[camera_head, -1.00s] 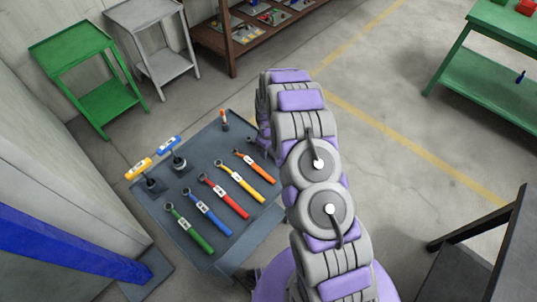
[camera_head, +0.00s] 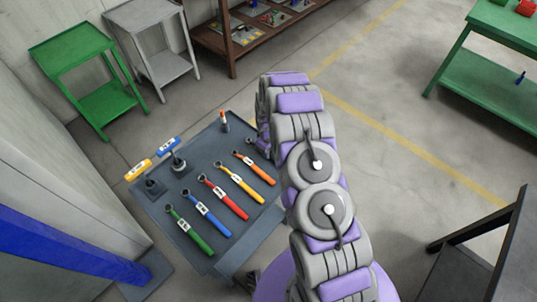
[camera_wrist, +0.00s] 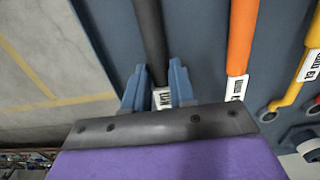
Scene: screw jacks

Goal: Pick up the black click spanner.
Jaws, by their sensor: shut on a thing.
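The black click spanner (camera_wrist: 149,40) shows in the wrist view as a dark handle running up from between my fingers, with a white label at its lower visible end. My gripper (camera_wrist: 161,88) is shut on it near that label. The spanner's lower end is hidden behind my gripper's body. In the head view my arm covers the right end of the tool table, and neither the black spanner nor my gripper can be made out there.
The grey-blue table (camera_head: 215,245) holds green (camera_head: 188,230), blue (camera_head: 207,213), red (camera_head: 223,197), yellow (camera_head: 240,183) and orange (camera_head: 254,168) spanners in a row. The orange one (camera_wrist: 241,40) lies just right of the black one in the wrist view. T-handled tools (camera_head: 139,169) stand at the table's left.

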